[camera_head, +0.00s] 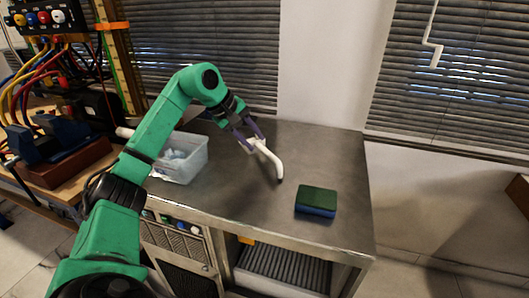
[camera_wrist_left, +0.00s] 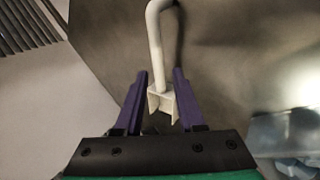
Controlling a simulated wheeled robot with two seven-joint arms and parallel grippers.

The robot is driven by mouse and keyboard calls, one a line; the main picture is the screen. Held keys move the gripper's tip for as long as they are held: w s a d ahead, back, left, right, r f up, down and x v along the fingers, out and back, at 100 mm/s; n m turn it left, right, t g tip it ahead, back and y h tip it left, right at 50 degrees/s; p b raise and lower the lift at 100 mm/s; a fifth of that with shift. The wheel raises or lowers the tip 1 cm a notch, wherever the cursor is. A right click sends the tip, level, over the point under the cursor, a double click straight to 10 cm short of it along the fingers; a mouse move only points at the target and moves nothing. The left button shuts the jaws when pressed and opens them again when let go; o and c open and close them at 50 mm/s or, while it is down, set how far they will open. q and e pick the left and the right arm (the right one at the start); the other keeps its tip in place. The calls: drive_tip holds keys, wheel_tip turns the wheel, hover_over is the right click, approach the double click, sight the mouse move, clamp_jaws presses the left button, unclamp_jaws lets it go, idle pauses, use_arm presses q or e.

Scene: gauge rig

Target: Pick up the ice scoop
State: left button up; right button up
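The ice scoop (camera_head: 268,158) is white, with a long rod that bends at its far end, and it is on the grey metal table top near its middle. My left gripper (camera_head: 253,139) is at the scoop's near end. In the left wrist view the purple fingers of my left gripper (camera_wrist_left: 161,76) stand apart, one on each side of the scoop's white channel-shaped end (camera_wrist_left: 162,103). A gap shows beside the left finger; contact at the right finger is unclear. The scoop's rod (camera_wrist_left: 154,35) runs away to the top edge. My right gripper is not in view.
A clear bin (camera_head: 192,160) with pale contents stands left of the scoop, behind my left arm. A green and blue sponge (camera_head: 316,201) lies to the right, near the front. The table top (camera_head: 335,160) is bare at the back right. A cluttered bench with cables (camera_head: 40,85) is at far left.

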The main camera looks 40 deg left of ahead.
sight(265, 150)
use_arm(q)
drive_tip(key=x, duration=0.7)
drive_tip(key=shift+w+d+f, duration=0.2)
drive_tip(key=shift+d, duration=0.05)
clamp_jaws()
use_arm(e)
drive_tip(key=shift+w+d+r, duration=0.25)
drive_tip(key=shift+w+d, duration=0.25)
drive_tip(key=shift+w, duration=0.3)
use_arm(q)
drive_tip(key=shift+r, duration=0.1)
